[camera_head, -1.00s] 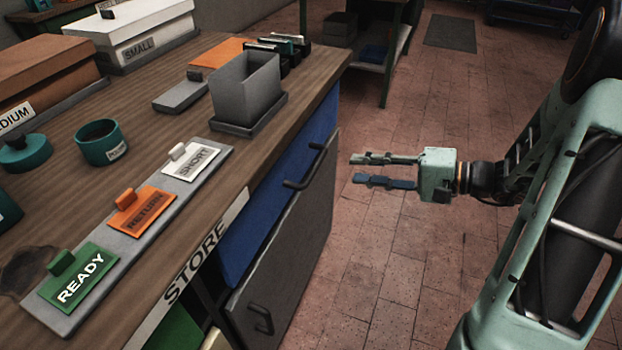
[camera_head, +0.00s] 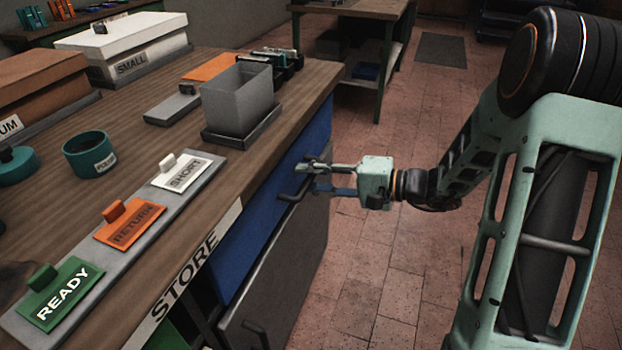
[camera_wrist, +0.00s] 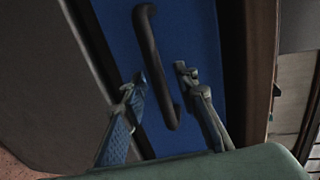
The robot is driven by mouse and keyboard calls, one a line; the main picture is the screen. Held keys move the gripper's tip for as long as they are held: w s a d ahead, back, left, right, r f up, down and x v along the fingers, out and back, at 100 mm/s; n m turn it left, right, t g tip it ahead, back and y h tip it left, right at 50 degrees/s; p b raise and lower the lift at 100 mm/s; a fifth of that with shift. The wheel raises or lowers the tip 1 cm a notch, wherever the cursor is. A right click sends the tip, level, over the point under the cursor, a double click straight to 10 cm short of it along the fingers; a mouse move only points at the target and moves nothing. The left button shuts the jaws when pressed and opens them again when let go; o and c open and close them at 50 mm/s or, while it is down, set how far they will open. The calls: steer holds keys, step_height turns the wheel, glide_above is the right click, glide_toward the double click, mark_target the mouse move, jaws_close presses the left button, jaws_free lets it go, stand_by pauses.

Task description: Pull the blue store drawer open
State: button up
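The blue store drawer (camera_head: 248,240) is in the front of the wooden bench, under the STORE label (camera_head: 183,275), and looks shut. Its dark bar handle (camera_head: 291,191) sticks out from the blue front. My gripper (camera_head: 316,178) is at the far end of this handle, fingers pointing at the drawer. In the wrist view the blue front (camera_wrist: 193,45) fills the middle, and the handle (camera_wrist: 157,65) runs between my two open fingers (camera_wrist: 160,80). The fingers stand apart on either side of the handle's lower end. Contact with the handle cannot be told.
A grey panel (camera_head: 285,285) with its own handle (camera_head: 257,332) is below the drawer. On the bench top are a grey bin (camera_head: 237,98), a teal cup (camera_head: 90,154) and a tag strip (camera_head: 82,250). The tiled floor (camera_head: 385,275) beside the bench is clear.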

jaws_close()
stand_by(0.4)
